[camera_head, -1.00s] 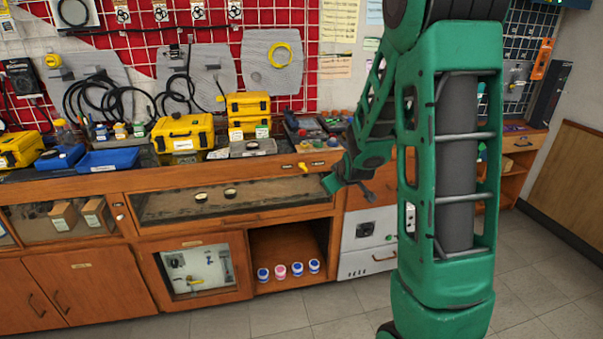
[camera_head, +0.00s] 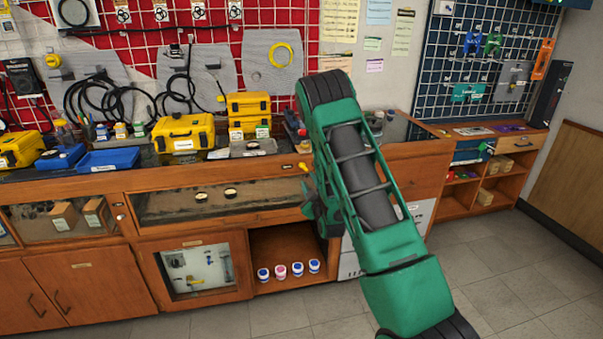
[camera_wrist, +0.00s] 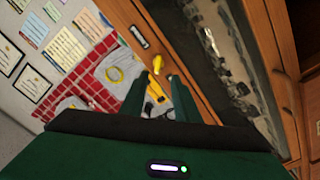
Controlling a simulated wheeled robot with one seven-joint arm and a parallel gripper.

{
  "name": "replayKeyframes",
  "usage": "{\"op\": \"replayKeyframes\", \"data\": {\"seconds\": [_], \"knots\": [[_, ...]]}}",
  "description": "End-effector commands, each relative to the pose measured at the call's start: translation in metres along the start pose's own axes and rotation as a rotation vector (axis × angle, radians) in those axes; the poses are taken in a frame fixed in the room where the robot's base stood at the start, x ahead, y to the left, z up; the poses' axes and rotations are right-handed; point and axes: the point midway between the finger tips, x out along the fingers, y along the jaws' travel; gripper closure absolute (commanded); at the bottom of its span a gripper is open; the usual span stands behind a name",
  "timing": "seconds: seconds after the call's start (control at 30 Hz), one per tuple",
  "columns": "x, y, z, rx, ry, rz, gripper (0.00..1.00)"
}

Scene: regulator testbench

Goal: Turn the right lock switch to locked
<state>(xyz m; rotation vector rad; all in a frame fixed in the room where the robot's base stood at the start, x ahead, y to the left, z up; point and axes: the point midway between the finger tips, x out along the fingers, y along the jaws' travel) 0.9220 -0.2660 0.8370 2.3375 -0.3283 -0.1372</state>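The right lock switch is a small yellow handle (camera_head: 304,167) on the wooden front rail, above the right end of the glass-fronted display case. It also shows in the wrist view as a yellow handle (camera_wrist: 157,64), just beyond the fingertips and between their lines. Its exact turn angle is hard to read. My gripper (camera_wrist: 152,80) is open and empty, with its two green fingers apart and pointing at the rail. I see no contact with the handle. In the head view my arm hides most of the gripper.
The display case (camera_head: 160,222) lies below the rail. Yellow cases (camera_head: 183,134) and a blue tray (camera_head: 108,161) stand on the counter above. An open shelf with several small jars (camera_head: 281,271) is below. Free floor (camera_head: 500,290) lies at the right.

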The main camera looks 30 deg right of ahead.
Motion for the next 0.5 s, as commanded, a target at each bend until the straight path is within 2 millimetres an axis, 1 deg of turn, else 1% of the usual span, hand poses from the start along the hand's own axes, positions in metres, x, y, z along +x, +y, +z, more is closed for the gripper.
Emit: {"op": "replayKeyframes", "data": {"seconds": [0.03,0.3,0.5], "knots": [[0.008,0.003,0.000,0.001,0.001,0.005,0.71],[0.056,0.003,0.001,0.003,0.000,0.004,0.71],[0.082,0.004,0.001,0.001,-0.001,0.003,0.71]]}}
